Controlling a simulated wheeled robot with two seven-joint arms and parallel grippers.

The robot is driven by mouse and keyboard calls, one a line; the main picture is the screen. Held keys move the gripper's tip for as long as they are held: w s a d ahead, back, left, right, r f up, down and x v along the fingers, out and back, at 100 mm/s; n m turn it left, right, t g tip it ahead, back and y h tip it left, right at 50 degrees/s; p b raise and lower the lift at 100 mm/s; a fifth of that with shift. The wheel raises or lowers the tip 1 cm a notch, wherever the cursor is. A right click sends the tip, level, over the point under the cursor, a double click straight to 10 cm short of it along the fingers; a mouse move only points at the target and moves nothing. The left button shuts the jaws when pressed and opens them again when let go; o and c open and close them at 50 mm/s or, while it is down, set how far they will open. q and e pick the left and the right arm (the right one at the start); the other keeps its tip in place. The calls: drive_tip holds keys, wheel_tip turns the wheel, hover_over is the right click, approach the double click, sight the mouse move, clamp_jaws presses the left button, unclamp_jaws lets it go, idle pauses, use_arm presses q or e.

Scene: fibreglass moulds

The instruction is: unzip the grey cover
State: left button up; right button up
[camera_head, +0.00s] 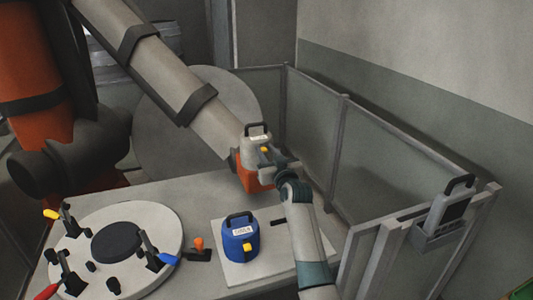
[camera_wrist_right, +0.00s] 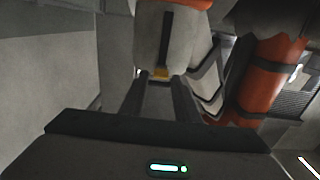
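The grey cover (camera_head: 253,146) sits on the end of a large machine arm, above an orange part. It has a black handle, a white label and a yellow pull tab (camera_head: 264,149). In the right wrist view the cover (camera_wrist_right: 160,35) has a dark vertical zip line, with the yellow tab (camera_wrist_right: 160,73) at its lower end in the picture. My right gripper (camera_head: 276,158) is at the cover's front; in the wrist view its two fingers (camera_wrist_right: 160,85) stand either side of the tab with apparent gaps. Contact cannot be told. My left gripper is not in view.
A blue cover (camera_head: 237,249) stands on a pale plate (camera_head: 278,262) on the table. A round mould plate (camera_head: 168,228) with several coloured clamps is at left. A mesh fence (camera_head: 385,165) runs along the right, with a grey device (camera_head: 447,209) in a holder.

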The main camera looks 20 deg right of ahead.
drive_tip(key=shift+o, duration=0.5)
drive_tip(key=shift+s, duration=0.8)
drive_tip(key=s+b, duration=0.4)
drive_tip(key=s, duration=1.2)
drive_tip(key=shift+d+b, duration=0.25)
drive_tip(key=shift+b, duration=0.05)
